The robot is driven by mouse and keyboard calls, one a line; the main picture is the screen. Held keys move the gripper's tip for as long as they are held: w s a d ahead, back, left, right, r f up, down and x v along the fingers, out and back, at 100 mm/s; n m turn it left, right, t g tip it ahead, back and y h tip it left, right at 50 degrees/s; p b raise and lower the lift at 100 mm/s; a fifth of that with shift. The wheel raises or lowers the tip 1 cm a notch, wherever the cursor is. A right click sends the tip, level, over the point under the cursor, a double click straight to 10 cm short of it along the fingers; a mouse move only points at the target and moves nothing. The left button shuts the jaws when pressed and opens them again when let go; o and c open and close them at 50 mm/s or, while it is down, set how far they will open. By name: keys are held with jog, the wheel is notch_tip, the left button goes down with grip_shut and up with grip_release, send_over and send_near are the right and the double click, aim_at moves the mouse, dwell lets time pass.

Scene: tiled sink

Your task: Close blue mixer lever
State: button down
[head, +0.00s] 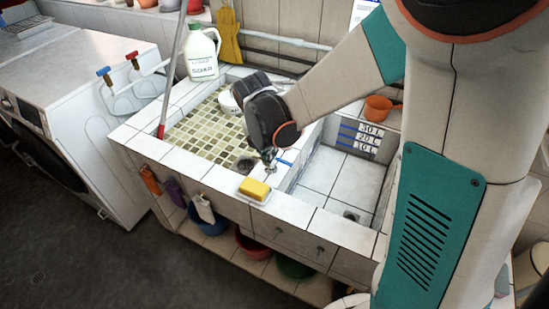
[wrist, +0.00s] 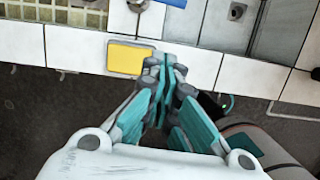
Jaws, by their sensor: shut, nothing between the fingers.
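A blue lever (head: 285,162) shows as a short flat bar on the white tiled divider between the two basins, beside a small metal fitting. In the wrist view the blue lever (wrist: 174,3) is cut off by the top edge, with the metal fitting (wrist: 137,5) to its left. How far the lever is turned cannot be told. My gripper (head: 268,155) is over the divider, close to the lever in the head view. In the wrist view my gripper (wrist: 167,62) has its teal fingers together and empty, below the lever in the picture. Contact with the lever is not visible.
A yellow sponge (head: 254,189) lies on the front ledge. The right basin (head: 340,178) is empty, with volume marks on its wall. A white jug (head: 200,55) stands at the back left.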

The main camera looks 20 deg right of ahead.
aim_at(280, 160)
jog(key=b+x, duration=0.3)
jog(key=x, duration=0.7)
jog(key=shift+f+b, duration=0.1)
jog(key=shift+b, duration=0.25)
jog(key=shift+w+d+f, duration=0.2)
jog(key=shift+w+d, duration=0.55)
jog(key=shift+d, duration=0.15)
jog(key=shift+w+d+f+b, duration=0.1)
jog(key=shift+w+d+b, duration=0.3)
jog(key=shift+w+d, duration=0.15)
jog(key=shift+w+d+f, duration=0.1)
jog(key=shift+w+d, duration=0.2)
jog(key=shift+d, duration=0.3)
jog(key=shift+a, duration=0.1)
